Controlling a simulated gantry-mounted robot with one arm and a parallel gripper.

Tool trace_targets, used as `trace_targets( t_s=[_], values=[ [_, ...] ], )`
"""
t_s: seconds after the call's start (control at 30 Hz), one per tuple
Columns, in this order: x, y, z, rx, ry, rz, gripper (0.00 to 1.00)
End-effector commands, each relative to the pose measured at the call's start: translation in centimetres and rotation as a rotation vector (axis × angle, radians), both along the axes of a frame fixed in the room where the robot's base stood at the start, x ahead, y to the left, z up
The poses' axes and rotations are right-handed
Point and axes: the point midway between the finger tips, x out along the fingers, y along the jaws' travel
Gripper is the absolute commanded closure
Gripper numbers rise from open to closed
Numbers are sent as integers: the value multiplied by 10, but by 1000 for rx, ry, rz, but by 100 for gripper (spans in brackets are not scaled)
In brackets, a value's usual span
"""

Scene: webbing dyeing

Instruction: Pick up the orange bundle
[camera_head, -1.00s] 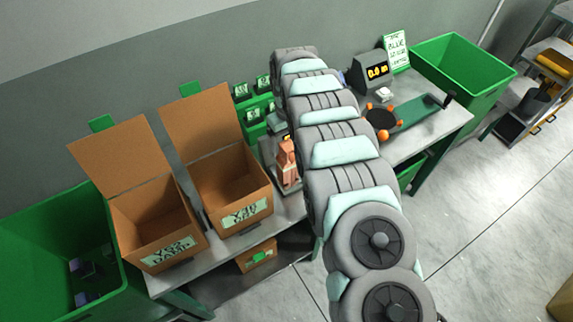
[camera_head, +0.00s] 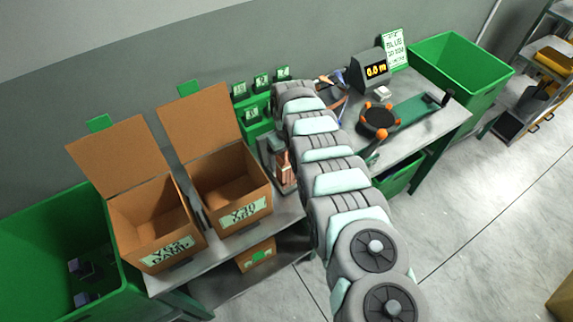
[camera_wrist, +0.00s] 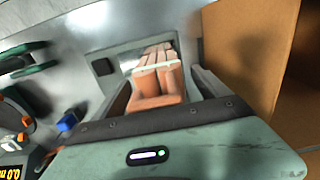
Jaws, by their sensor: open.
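The orange bundle (camera_wrist: 158,86) shows in the wrist view as several pale orange folded strips with a light band across them, in a grey tray-like holder. It also shows in the head view (camera_head: 284,168), on the bench right of the cardboard boxes, partly hidden by my arm. My gripper (camera_wrist: 161,84) is open in the wrist view, one finger on each side of the bundle. I cannot tell whether the fingers touch it. In the head view my arm hides most of the gripper.
Two open cardboard boxes (camera_head: 162,238) (camera_head: 236,208) stand left of the bundle; a box wall (camera_wrist: 262,60) is close at right in the wrist view. Small green bins (camera_head: 256,122) stand behind.

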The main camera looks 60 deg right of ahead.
Motion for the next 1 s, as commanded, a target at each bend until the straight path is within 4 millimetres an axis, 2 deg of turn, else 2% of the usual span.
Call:
trace_targets(
  t_s=[0.07, 0.9, 1.0],
  values=[
    [0, 0, 0, 0, 0, 0, 17],
    [0, 0, 0, 0, 0, 0, 86],
    [0, 0, 0, 0, 0, 0, 89]
  ],
)
